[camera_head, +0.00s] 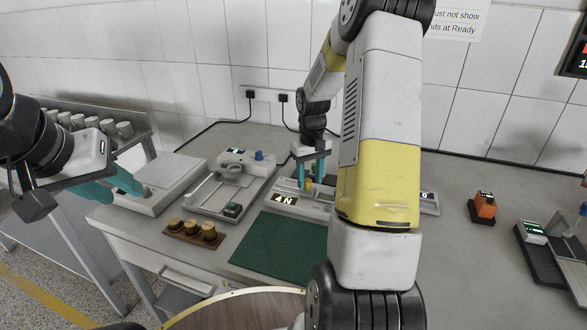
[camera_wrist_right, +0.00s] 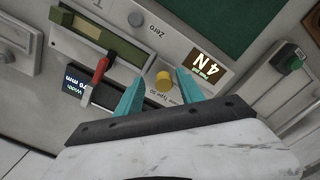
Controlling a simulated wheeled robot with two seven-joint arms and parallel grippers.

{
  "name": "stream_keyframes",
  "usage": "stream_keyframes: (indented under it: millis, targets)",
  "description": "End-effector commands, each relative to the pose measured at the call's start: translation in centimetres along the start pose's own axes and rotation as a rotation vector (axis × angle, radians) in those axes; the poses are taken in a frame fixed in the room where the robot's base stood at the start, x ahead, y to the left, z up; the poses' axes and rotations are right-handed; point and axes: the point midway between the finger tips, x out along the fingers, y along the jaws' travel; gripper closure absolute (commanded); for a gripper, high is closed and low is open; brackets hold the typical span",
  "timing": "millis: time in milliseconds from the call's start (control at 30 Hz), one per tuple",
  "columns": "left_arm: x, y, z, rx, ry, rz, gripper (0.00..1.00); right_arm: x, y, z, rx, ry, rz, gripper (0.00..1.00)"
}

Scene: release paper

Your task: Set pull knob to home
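A small yellow knob (camera_wrist_right: 163,82) stands on the light grey panel of a device; in the head view it (camera_head: 308,184) is partly hidden by teal fingers. My right gripper (camera_wrist_right: 161,77) is open, with one fingertip on each side of the yellow knob and a small gap showing on both sides. It also shows in the head view (camera_head: 310,172), low over the device. My left gripper (camera_head: 125,190) is open and empty at the far left.
The same device has a red lever (camera_wrist_right: 100,70), a "70 mm" display (camera_wrist_right: 76,87) and a grey knob (camera_wrist_right: 136,18) near "Zero". A green mat (camera_head: 280,243), a brown weight holder (camera_head: 194,232) and another instrument (camera_head: 205,190) are close by. An orange device (camera_head: 484,207) stands right.

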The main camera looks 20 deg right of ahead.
Motion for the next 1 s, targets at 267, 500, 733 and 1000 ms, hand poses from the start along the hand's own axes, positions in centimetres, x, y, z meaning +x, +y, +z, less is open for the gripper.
stream_keyframes:
  millis: [267,500,733,1000]
  targets:
    - [0.0,0.0,0.0,0.0,0.0,0.0,0.64,-1.8,0.0,-0.1,0.0,0.004,0.0,0.55]
    - [0.0,0.0,0.0,0.0,0.0,0.0,0.64,-5.9,0.0,-0.1,0.0,0.003,0.001,0.55]
    - [0.0,0.0,0.0,0.0,0.0,0.0,0.64,-7.7,0.1,0.0,0.001,0.0,0.0,0.55]
    - [0.0,0.0,0.0,0.0,0.0,0.0,0.64,-7.8,0.1,0.0,0.001,0.0,0.0,0.55]
